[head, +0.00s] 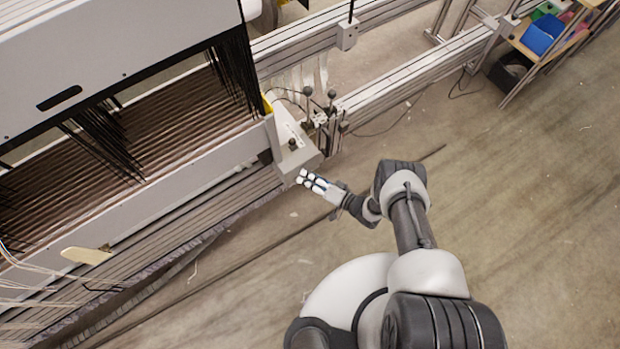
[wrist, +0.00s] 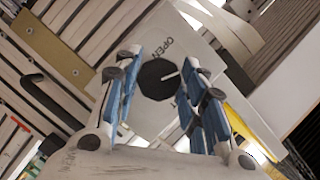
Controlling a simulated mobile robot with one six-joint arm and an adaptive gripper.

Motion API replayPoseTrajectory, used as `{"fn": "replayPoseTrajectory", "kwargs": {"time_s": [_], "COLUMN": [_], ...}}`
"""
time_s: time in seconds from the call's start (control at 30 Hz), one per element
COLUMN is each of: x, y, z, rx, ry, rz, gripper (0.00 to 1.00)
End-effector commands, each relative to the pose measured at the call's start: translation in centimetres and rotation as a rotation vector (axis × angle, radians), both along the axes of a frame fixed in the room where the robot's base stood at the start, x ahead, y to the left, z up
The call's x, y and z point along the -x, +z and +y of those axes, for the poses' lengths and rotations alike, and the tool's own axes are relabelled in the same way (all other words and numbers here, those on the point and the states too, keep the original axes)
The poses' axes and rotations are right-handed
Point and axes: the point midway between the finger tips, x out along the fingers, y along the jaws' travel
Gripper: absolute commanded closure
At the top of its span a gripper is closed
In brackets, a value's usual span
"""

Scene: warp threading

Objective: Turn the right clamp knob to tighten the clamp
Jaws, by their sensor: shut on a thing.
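The right clamp knob (wrist: 156,80) is a dark, many-sided dial with a white pointer line, seen between my fingers in the wrist view. It sits on a light grey clamp plate (wrist: 190,42) marked "OPEN"; other lettering beside it is partly covered. My gripper (wrist: 160,82), with blue-padded fingers, is shut on the knob, a finger on each side. In the head view, my gripper (head: 306,177) reaches the front face of the grey clamp housing (head: 299,158) at the loom's right end. The knob itself is hidden there.
The loom (head: 150,180), with brown slats and black hanging strands, fills the left. Metal rails (head: 400,72) and small levers (head: 308,95) stand just behind the clamp housing. A shelf with a blue bin (head: 543,35) is at top right. The floor at right is clear.

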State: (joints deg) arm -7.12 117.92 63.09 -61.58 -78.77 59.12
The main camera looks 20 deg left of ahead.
Motion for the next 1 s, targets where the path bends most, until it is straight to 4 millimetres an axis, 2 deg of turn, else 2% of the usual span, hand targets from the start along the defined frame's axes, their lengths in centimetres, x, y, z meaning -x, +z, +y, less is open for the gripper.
{"fn": "replayPoseTrajectory", "kwargs": {"time_s": [0.27, 0.3, 0.57, 0.87, 1.0], "x": [-0.02, -0.01, -0.01, 0.00, 0.20], "y": [0.01, 0.01, 0.01, 0.02, 0.14], "z": [0.01, 0.02, 0.02, -0.01, -0.78], "rx": [0.000, 0.000, 0.000, 0.000, 0.001], "ry": [0.000, 0.000, 0.000, 0.000, -0.003], "rz": [0.000, 0.000, -0.001, -0.001, 0.001], "gripper": [0.86, 0.60, 0.43, 0.42, 0.42]}}
